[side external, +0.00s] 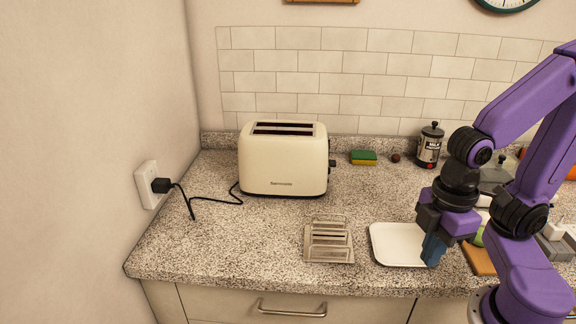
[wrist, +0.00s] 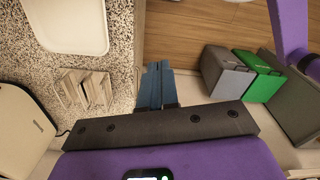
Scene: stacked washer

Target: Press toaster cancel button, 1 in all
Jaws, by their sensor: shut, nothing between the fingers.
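The cream toaster (side external: 284,160) stands upright on the speckled counter, with two slots on top. A dark lever sits on its right end (side external: 332,164); I cannot make out the cancel button. Part of the toaster shows at the left edge of the wrist view (wrist: 22,130). My gripper (side external: 432,250) is shut and empty, with blue fingers pointing down over the right side of the white tray. It is well to the right of the toaster and nearer the counter's front. The fingers also show in the wrist view (wrist: 156,85).
A metal toast rack (side external: 329,240) stands in front of the toaster, left of the white tray (side external: 385,246). A black cord (side external: 215,198) runs to the wall socket.

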